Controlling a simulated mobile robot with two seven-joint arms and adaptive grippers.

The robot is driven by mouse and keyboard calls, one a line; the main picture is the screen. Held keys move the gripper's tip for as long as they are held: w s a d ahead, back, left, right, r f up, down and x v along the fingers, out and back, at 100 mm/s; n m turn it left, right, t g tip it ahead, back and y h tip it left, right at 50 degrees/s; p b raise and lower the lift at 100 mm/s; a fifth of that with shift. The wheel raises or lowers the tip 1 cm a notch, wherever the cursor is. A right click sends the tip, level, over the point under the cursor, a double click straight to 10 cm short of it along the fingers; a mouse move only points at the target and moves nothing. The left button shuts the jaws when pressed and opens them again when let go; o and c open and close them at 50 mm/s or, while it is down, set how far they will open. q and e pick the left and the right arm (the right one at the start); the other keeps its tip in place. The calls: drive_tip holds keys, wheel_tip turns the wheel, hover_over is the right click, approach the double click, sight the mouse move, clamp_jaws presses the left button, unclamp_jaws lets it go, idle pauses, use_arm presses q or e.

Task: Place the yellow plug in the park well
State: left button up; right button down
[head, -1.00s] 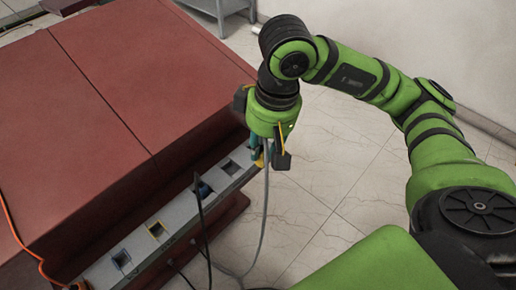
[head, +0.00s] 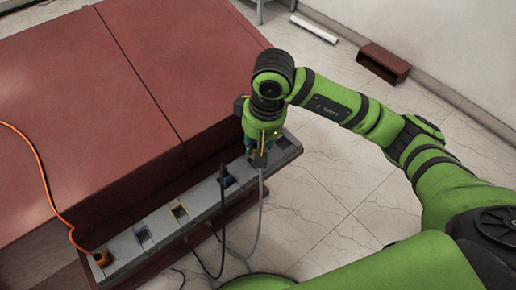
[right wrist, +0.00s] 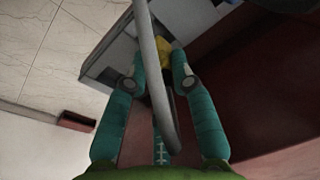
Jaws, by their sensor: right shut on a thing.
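My right gripper (head: 260,158) hangs over the right part of the grey panel (head: 208,204). In the right wrist view its teal fingers (right wrist: 159,56) are shut on the yellow plug (right wrist: 163,50), in front of the panel's pale face. The grey cable crosses in front of the plug and hides part of it. In the head view the gripper mostly hides the plug. The panel has several square wells: one yellow-rimmed (head: 179,212), one blue inside (head: 229,181), one grey (head: 143,233) and one near the right end (head: 282,142). I cannot tell which is the park well. My left gripper is out of view.
A black cable (head: 222,215) rises at the panel near the blue well. The grey cable (head: 261,205) hangs from my right gripper towards the floor. An orange plug (head: 101,259) with its cable sits at the panel's left end. The red cabinet (head: 110,90) stands behind.

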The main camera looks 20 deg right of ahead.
wheel_tip(320, 180, down, 3)
drive_tip(key=shift+d+f, duration=0.1)
drive_tip(key=shift+f, duration=0.1)
drive_tip(key=c, duration=1.1)
unclamp_jaws()
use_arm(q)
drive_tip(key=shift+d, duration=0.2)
use_arm(e)
drive_tip(key=shift+o, duration=0.2)
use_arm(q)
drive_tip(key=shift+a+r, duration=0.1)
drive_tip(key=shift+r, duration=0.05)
use_arm(e)
drive_tip(key=shift+r+p, duration=0.35)
use_arm(q)
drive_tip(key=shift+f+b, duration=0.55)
drive_tip(key=shift+b, duration=0.3)
use_arm(e)
wheel_tip(320, 180, up, 12)
drive_tip(key=s+d, duration=0.1)
drive_tip(key=shift+s+f, duration=0.15)
drive_tip(key=shift+f, duration=0.05)
drive_tip(key=shift+f, duration=0.1)
